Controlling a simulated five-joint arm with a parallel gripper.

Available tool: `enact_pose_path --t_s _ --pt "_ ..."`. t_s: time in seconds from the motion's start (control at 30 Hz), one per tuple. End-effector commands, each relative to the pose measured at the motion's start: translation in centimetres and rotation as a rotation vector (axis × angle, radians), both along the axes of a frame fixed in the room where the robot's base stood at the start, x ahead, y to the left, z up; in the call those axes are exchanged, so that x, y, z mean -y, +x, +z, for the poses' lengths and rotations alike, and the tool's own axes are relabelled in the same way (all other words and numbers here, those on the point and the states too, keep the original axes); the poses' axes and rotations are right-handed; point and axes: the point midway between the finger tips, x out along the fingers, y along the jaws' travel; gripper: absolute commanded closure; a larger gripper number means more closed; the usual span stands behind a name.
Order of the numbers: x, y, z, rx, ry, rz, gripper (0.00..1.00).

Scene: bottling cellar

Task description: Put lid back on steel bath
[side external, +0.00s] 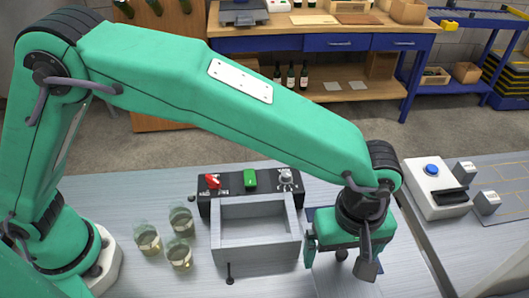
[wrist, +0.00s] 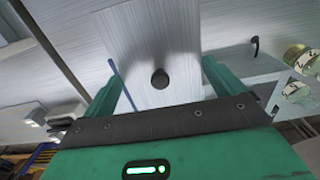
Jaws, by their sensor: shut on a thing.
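The steel bath (side external: 256,262) is an open rectangular grey box in the middle of the bench in the side view, its inside uncovered. The lid (side external: 330,279) is a flat grey plate with a dark round knob, to the right of the bath and partly hidden by my gripper. In the wrist view, the lid (wrist: 150,40) lies between my fingers with its knob in the middle. My gripper (side external: 338,252) points down and is shut on the lid, one finger at each side; it also shows in the wrist view (wrist: 160,70). I cannot tell whether the lid touches the bench.
A black panel (side external: 232,184) with red, green and grey controls stands behind the bath. A small dark tap (side external: 229,273) projects at its front. Glasses of yellowish liquid (side external: 180,254) stand left. A white device with a blue button (side external: 436,190) is on the right.

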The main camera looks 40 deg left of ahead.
Motion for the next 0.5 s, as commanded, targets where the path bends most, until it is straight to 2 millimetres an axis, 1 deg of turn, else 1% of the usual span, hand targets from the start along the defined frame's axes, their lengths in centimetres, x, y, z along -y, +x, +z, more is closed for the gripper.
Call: enact_pose_path --t_s 0.17,0.27,0.37,0.5 --pt "-0.1 0.1 0.1 0.001 -0.001 0.000 0.32" --pt "-0.6 0.2 0.2 0.001 -0.001 0.001 0.32" --pt "-1.5 0.4 0.5 0.001 -0.001 0.002 0.32" --pt "-3.7 0.8 1.2 0.001 -0.001 0.004 0.32"
